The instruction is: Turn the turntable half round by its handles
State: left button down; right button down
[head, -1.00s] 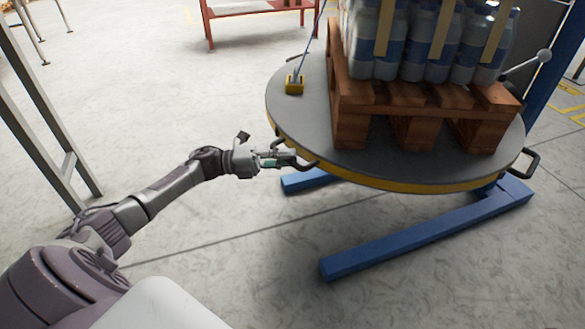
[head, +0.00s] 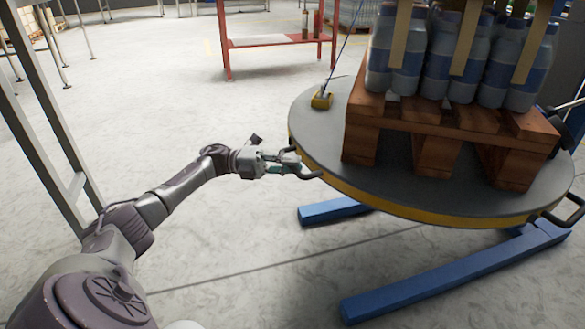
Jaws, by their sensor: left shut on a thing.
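The turntable (head: 400,185) is a round grey plate with a yellow rim. It carries a wooden pallet (head: 415,118) stacked with blue-labelled bottles (head: 460,60). My left gripper (head: 297,166) is shut on a dark handle (head: 312,175) at the turntable's left front edge. The gripper's fingers hide part of this handle. A second dark handle (head: 573,212) sticks out at the right edge, with nothing on it. My right gripper is not in view.
Blue base legs (head: 450,275) reach out on the floor under the turntable. A yellow block (head: 321,100) sits on the plate's far left. A grey metal frame (head: 45,110) stands at the left. A red table (head: 280,42) is behind.

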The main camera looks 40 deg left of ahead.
pick_arm(q)
jog(key=c, duration=1.1)
grip_release()
jog(key=shift+c, duration=0.2)
jog(key=shift+a, duration=0.1)
jog(key=v, duration=1.1)
jog(key=shift+a, duration=0.35)
jog(key=shift+s+f, duration=0.1)
jog(key=shift+s, duration=0.05)
